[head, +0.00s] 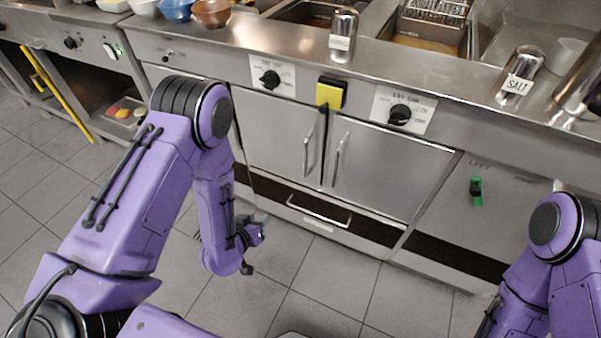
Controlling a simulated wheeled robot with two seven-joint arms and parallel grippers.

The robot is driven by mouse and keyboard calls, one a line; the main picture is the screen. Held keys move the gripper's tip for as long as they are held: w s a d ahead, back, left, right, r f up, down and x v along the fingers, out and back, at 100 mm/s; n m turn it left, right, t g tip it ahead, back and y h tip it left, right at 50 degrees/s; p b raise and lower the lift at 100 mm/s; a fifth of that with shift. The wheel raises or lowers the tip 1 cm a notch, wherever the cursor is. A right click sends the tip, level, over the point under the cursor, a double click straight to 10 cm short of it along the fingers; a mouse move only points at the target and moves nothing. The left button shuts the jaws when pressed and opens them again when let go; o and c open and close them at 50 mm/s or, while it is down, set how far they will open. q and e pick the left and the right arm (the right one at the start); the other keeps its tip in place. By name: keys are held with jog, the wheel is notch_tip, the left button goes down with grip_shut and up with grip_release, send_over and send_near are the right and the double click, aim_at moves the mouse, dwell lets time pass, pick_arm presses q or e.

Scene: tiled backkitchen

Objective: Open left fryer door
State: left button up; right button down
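The left fryer door (275,132) is a steel panel under the counter, shut, with a vertical bar handle (307,156) near its right edge. The right fryer door (390,172) beside it is also shut, its handle (339,160) near its left edge. My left gripper (256,245) hangs low in front of the fryer, below and left of the left door's handle and apart from it. Its fingers look spread, with nothing between them. My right gripper (489,318) shows only as a dark part at the bottom right, mostly hidden by my arm.
A drawer with a horizontal handle (318,210) lies below the doors. Black knobs (270,80) and a yellow box (329,95) are on the front panel above. Shakers (343,35) stand on the counter. A yellow bar (55,92) is at far left. The tiled floor ahead is clear.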

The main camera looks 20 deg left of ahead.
pick_arm(q)
jog(key=w+d+r+m+t+h+b, duration=0.1)
jog(key=w+d+r+m+t+h, duration=0.15)
jog(key=w, duration=0.45)
notch_tip(320, 180, up, 6)
jog(key=r+m+t+h, duration=0.1)
jog(key=m+t+h, duration=0.2)
jog(key=m+t, duration=0.1)
send_over(305, 173)
jog(key=shift+w+a+f+p, duration=0.1)
jog(key=shift+w+f+p, duration=0.15)
jog(key=shift+w+p, duration=0.15)
grip_shut()
